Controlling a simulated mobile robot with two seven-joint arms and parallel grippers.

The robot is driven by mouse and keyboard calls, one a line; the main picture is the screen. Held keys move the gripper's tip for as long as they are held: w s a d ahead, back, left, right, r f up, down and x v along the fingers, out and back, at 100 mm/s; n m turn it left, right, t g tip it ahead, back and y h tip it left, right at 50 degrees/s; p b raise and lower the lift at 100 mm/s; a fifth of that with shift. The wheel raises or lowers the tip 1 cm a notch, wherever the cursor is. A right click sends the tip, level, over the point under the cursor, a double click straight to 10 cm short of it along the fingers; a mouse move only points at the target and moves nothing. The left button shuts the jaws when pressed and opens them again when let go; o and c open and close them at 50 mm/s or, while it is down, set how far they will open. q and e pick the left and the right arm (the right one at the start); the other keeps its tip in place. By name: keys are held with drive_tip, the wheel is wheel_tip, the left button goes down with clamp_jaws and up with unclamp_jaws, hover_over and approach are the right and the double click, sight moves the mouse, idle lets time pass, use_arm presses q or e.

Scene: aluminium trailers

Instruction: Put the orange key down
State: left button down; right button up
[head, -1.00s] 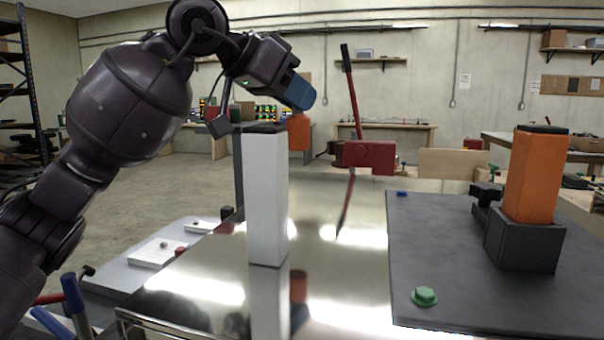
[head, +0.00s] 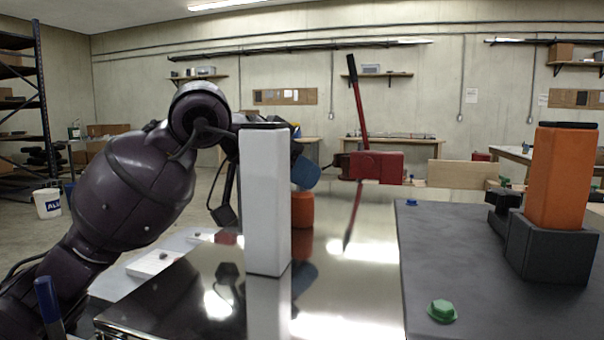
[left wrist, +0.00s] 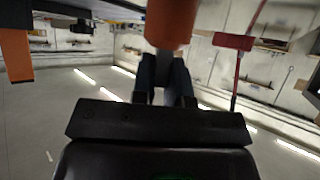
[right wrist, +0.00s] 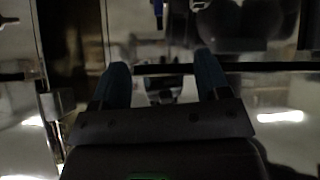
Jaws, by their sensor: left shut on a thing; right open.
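The orange key (head: 302,209) is a short orange cylinder, low over the shiny metal tabletop (head: 345,290). I cannot tell whether it touches the top. My left gripper (head: 304,178), with blue fingertips, comes down on it from above and is shut on it. The tall white block (head: 264,205) stands in front and hides part of the gripper and arm. In the left wrist view the key (left wrist: 170,22) sits at the ends of the closed left fingers (left wrist: 166,72). My right gripper (right wrist: 162,82) is open, with nothing visible between its fingers; it is not in the head view.
A tall orange block (head: 562,178) stands in a dark holder (head: 552,250) on a grey mat (head: 455,265) at right. A green knob (head: 441,311) is near the mat's front. A red piece with a lever (head: 375,166) stands behind. Metal between key and mat is clear.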

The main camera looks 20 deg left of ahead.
use_arm(q)
drive_tip(key=shift+f, duration=0.1)
drive_tip(key=c, duration=1.1)
unclamp_jaws()
drive_tip(key=shift+s+a+r, duration=0.1)
drive_tip(key=shift+r, duration=0.25)
drive_tip(key=p+v, duration=0.1)
drive_tip(key=v, duration=1)
drive_tip(key=shift+s+a+r, duration=0.1)
drive_tip(key=shift+s+a, duration=0.15)
drive_tip(key=shift+s, duration=0.05)
